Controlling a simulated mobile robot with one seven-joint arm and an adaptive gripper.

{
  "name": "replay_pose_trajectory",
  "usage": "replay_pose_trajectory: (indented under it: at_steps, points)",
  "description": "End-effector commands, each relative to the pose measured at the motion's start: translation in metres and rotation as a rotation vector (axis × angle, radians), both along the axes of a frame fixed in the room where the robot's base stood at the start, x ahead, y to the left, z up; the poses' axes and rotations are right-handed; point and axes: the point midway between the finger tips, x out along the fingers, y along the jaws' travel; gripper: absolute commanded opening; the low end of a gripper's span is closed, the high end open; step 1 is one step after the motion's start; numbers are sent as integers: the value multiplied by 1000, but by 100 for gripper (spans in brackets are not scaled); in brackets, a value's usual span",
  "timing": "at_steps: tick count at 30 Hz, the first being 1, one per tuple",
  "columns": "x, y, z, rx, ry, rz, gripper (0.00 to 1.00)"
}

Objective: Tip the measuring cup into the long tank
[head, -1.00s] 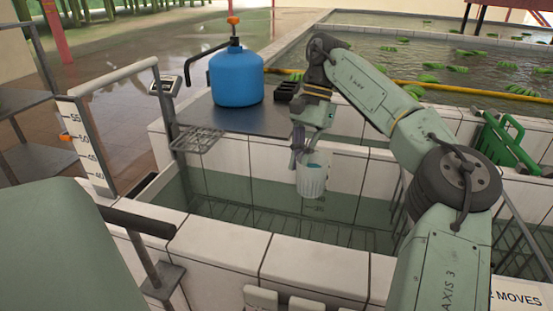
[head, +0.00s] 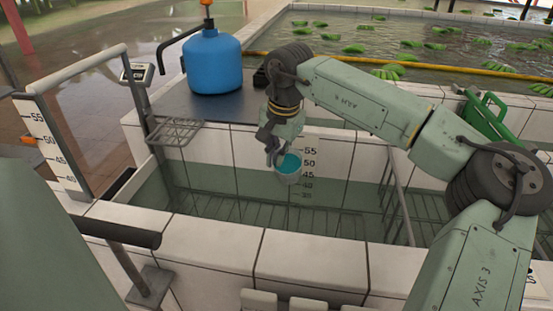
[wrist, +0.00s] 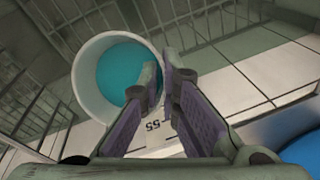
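The measuring cup (head: 289,178) is a pale, round cup holding teal liquid. It hangs over the long tank (head: 335,272), a white-tiled basin with greenish water and a grate. My gripper (head: 273,154) is shut on the cup's rim: in the wrist view the cup (wrist: 83,90) is at the left, with one fingertip inside the rim and the other outside. The liquid is still in the cup, and its surface shows from above. The cup's opening faces up and somewhat towards the head camera; its exact tilt is hard to tell. Its underside is hidden.
A blue canister (head: 213,65) stands on the dark counter beside a wire rack (head: 174,132). A level scale (head: 308,165) marks the tank's far wall, close behind the cup. A green crate (head: 487,117) is at the right. A yellow pipe (head: 400,82) edges the pool behind.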

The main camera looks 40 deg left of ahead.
Motion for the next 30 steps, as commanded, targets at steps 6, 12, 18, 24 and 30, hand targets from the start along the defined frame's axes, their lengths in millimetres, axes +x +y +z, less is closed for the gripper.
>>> replay_pose_trajectory:
  at_steps: [6,12,18,24,30]
  points:
    - [0,0,-4,59,-96,-1,0]
    - [0,0,-3,97,-161,1,0]
    - [0,0,-1,137,-225,-1,0]
    - [0,0,0,176,-289,1,0]
    - [0,0,2,216,-353,-1,0]
